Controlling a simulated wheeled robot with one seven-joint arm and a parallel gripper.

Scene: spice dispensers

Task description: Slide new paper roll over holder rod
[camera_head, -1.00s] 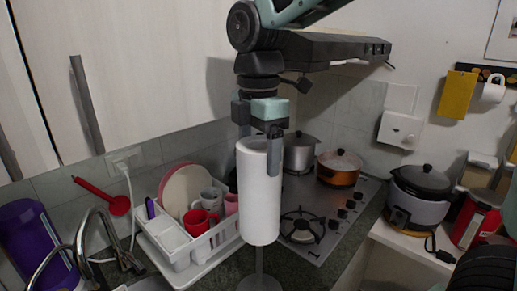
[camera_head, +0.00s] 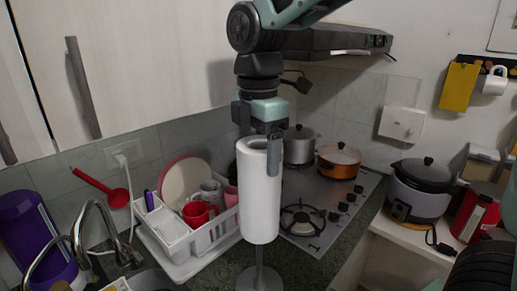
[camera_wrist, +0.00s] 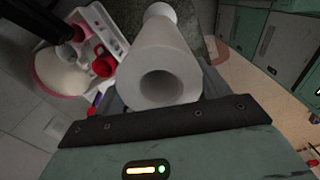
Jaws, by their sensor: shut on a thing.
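The white paper roll (camera_head: 259,200) hangs upright in the middle of the head view. My gripper (camera_head: 262,150) is shut on its upper end, with one grey finger outside the near right side. In the wrist view, the roll (camera_wrist: 188,60) points away from the palm and its open core shows. The holder (camera_head: 260,279) is below the roll, with a thin grey rod and round base. The rod shows between the roll's lower end and the base. The roll hides any higher part, so I cannot tell whether the rod is inside the core.
A white dish rack (camera_head: 185,243) with cups and plates stands close left of the roll. The stove (camera_head: 325,215) with pots is behind right. A faucet (camera_head: 85,225) is at front left, and a rice cooker (camera_head: 418,190) at right.

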